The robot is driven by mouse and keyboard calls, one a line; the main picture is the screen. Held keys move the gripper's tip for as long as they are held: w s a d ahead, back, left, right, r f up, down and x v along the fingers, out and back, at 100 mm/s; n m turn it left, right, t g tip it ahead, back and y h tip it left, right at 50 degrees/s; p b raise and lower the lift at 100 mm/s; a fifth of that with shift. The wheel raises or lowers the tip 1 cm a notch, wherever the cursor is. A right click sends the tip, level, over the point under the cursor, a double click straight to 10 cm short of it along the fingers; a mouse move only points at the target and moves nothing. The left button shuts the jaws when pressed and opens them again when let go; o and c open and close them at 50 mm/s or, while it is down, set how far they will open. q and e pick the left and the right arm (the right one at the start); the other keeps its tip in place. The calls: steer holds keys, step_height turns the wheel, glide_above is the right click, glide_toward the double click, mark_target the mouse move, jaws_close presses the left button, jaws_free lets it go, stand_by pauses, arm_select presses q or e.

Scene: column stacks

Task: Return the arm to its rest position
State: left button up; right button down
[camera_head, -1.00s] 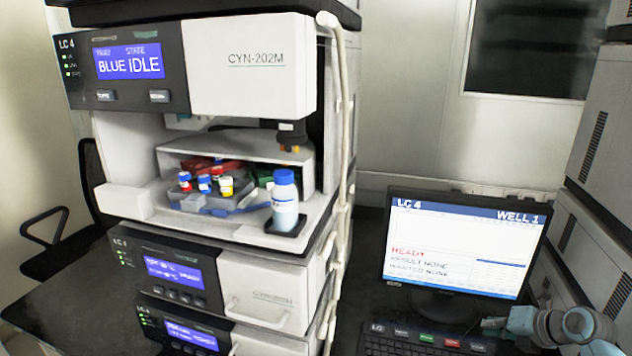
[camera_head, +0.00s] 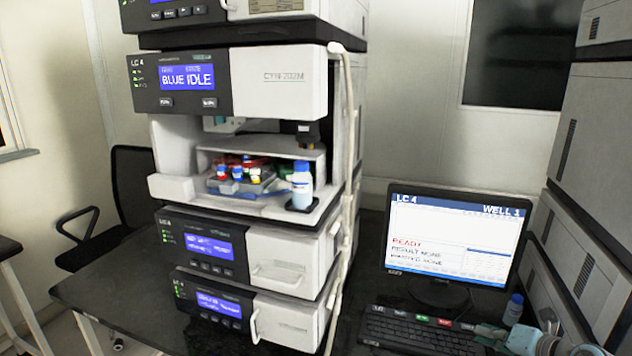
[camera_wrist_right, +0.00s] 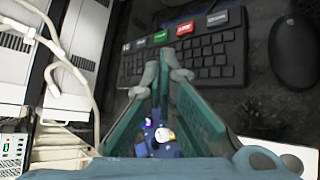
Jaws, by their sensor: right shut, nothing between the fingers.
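My right gripper (camera_head: 482,333) is at the lower right of the head view, next to the keyboard's right end. In the right wrist view its teal fingers (camera_wrist_right: 163,72) are closed together at the tips, with nothing held, and the keyboard (camera_wrist_right: 195,60) lies beyond them. My right arm runs off the lower right corner of the head view. My left gripper is not in view.
An instrument stack (camera_head: 246,190) stands at the left, its open bay holding vials and a blue-capped bottle (camera_head: 302,185). The monitor (camera_head: 455,243) reads READY. A bottle (camera_head: 513,309) stands close to my right gripper. A mouse (camera_wrist_right: 291,52) lies beside the keyboard (camera_head: 410,334).

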steer(key=s+a+r+m+t+h, duration=0.1)
steer(key=s+a+r+m+t, duration=0.2)
steer(key=a+r+m+t, duration=0.5)
steer(key=s+d+f+m+g+h, duration=0.3)
steer(key=s+f+m+g+h, duration=0.15)
steer(key=s+f+m, duration=0.45)
steer(key=s+d+f+m+g+h, duration=0.2)
steer(key=s+f+m+g+h, duration=0.25)
steer(key=s+m, duration=0.5)
steer(key=s+a+f+m+g+y, duration=0.1)
steer(key=s+a+f+g+y, duration=0.15)
steer(key=s+a+f, duration=0.4)
steer(key=s+a+f+m+g+y, duration=0.2)
steer(key=s+a+g, duration=0.2)
steer(key=s, duration=0.5)
step_height(320, 180, down, 19)
steer(key=s+d+g, duration=0.1)
steer(key=d, duration=0.1)
steer(key=s+f+g, duration=0.1)
steer(key=s+f, duration=1.1)
steer(key=s, duration=0.2)
steer(key=shift+s+d+f+p, duration=0.2)
steer(key=shift+d+f+p, duration=0.05)
steer(key=shift+d+p, duration=0.1)
